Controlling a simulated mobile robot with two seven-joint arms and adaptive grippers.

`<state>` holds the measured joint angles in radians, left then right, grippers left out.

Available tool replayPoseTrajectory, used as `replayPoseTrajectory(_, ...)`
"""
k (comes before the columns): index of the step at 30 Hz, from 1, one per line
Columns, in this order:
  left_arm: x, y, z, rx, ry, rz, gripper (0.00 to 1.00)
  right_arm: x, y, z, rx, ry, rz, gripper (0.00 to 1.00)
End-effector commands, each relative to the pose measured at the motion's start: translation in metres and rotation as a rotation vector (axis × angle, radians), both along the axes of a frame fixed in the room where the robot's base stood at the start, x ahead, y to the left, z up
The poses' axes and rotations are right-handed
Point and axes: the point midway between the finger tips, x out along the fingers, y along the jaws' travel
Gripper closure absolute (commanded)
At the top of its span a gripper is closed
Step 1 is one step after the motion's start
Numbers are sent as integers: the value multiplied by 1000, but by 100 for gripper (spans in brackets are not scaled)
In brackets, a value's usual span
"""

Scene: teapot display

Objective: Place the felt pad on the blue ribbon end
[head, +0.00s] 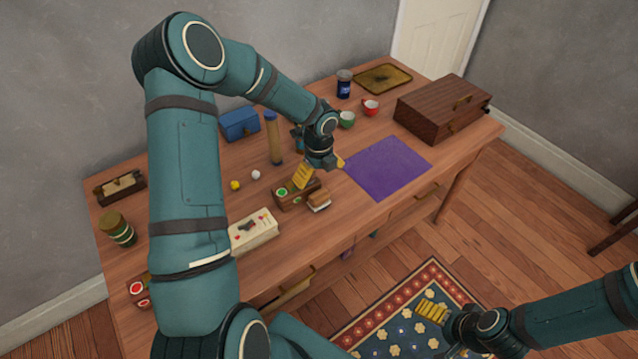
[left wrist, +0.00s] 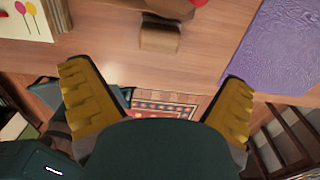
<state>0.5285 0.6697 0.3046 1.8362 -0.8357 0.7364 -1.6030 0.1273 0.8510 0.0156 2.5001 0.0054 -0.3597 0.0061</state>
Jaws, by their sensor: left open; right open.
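I cannot surely pick out the felt pad. A small brown block with a pale lower edge (head: 319,198), which may be it, lies near the table's front edge, beside a wooden box with round coloured marks (head: 290,197). The block also shows in the left wrist view (left wrist: 160,37). My left gripper (head: 322,170) is open, above the table close to that box and block, with nothing between its yellow fingers. I cannot make out a blue ribbon end in either view. My right gripper (head: 434,311) is open and empty over the rug, off the table.
A purple cloth (head: 388,168) lies right of my left gripper. A tall cylinder (head: 273,140) and a blue box (head: 239,124) stand behind. A dark wooden chest (head: 440,108), cups and a tray (head: 383,78) are further right. A white decorated box (head: 253,232) is at front left.

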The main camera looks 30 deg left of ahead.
Motion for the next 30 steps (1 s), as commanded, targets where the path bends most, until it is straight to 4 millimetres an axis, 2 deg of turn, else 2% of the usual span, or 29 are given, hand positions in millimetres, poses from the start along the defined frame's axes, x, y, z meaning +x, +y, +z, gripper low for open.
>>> replayPoseTrajectory(4, -1, -3, 10, -6, 0, 6, 0, 1, 0, 2, 0, -2, -2, 0)
replayPoseTrajectory(7, -6, -22, 2, -50, 1, 75, 0, 1, 0, 2, 0, -2, -2, 0)
replayPoseTrajectory(11, -26, -82, -23, -184, 22, 327, 0, 1, 0, 2, 0, -2, -2, 0)
replayPoseTrajectory(12, -35, -104, -31, -232, 39, 442, 0, 1, 0, 2, 0, -2, -2, 0)
replayPoseTrajectory(15, -63, -154, -49, -331, 104, 772, 0, 1, 0, 2, 0, -2, -2, 0)
replayPoseTrajectory(19, -102, -199, -66, -395, 200, 1230, 0, 1, 0, 2, 0, -2, -2, 0)
replayPoseTrajectory(21, -122, -213, -73, -401, 239, 1462, 0, 1, 0, 2, 0, -2, -2, 0)
replayPoseTrajectory(24, -145, -221, -80, -388, 268, 1745, 0, 1, 0, 2, 0, -2, -2, 0)
replayPoseTrajectory(27, -161, -222, -84, -375, 272, 1943, 0, 1, 0, 2, 0, -2, -2, 0)
replayPoseTrajectory(30, -169, -221, -86, -366, 268, 2055, 0, 1, 0, 2, 0, -2, -2, 0)
